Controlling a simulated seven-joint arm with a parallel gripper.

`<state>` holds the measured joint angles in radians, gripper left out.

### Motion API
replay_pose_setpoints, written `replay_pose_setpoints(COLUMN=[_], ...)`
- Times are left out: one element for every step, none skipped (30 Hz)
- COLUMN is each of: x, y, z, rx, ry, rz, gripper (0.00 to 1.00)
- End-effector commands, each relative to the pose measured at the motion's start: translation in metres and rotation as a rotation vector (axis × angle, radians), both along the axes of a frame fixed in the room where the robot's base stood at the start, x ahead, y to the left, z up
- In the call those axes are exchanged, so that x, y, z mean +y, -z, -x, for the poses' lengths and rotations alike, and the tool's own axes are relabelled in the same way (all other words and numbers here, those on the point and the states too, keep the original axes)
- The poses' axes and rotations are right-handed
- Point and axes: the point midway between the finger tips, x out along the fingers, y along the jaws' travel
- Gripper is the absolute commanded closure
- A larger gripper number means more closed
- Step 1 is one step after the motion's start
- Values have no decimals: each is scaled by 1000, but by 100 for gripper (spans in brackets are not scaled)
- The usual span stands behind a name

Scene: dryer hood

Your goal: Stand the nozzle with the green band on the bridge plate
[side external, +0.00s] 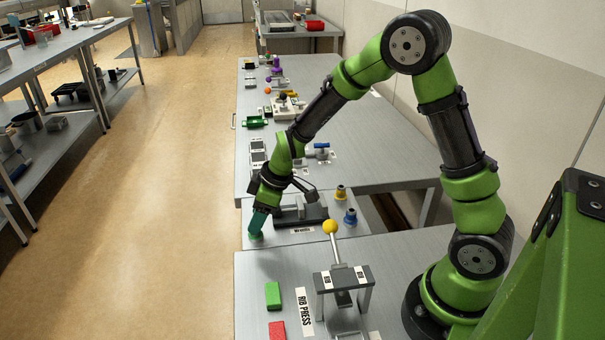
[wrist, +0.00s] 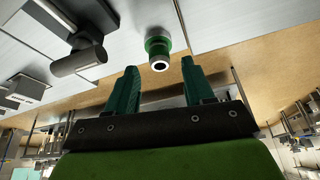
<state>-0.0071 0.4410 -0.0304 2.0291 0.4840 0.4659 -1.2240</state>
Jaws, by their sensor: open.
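The green-banded nozzle (wrist: 158,48) shows in the wrist view just beyond my fingertips, its dark round opening facing the camera. In the side external view the green nozzle (side external: 256,237) is low at the left edge of a pale plate between the two benches, which looks like the bridge plate (side external: 275,239). It looks upright, partly hidden by my fingers. My gripper (side external: 259,222) points down right above it; in the wrist view its two teal fingers (wrist: 160,66) are spread apart with nothing held between them.
A dark fixture (side external: 300,213) with a grey bar stands right of my gripper. A yellow nozzle (side external: 340,192) and a blue nozzle (side external: 350,216) stand further right. The rib press (side external: 343,280) with its yellow-knobbed lever is on the near bench. Floor lies open to the left.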

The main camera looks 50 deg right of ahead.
Motion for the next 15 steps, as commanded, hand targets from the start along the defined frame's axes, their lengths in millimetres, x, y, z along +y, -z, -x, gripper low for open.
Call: replay_pose_setpoints(x=[-2,-3,-5,-7,-8,-10,-11,-12,-14,-15,-16,-17,-18,-19,-20], y=[-11,-17,-26,-32,-38,-46,-52,-58,-65,-69,-74,-79,-83,-85,-89], z=[3,5,7,10,12,15,17,19,22,24,26,27,28,30,31], rx=[-5,-6,-7,-7,-7,-5,-7,-6,-5,-5,-4,-4,-3,-3,-2], ry=[0,1,-1,0,2,0,-1,0,1,2,2,1,2,1,0], rz=[1,1,0,1,0,1,0,0,0,0,0,1,0,0,0], gripper=[48,48,48,48,48,48,48,48,48,48,48,48,48,48,48])
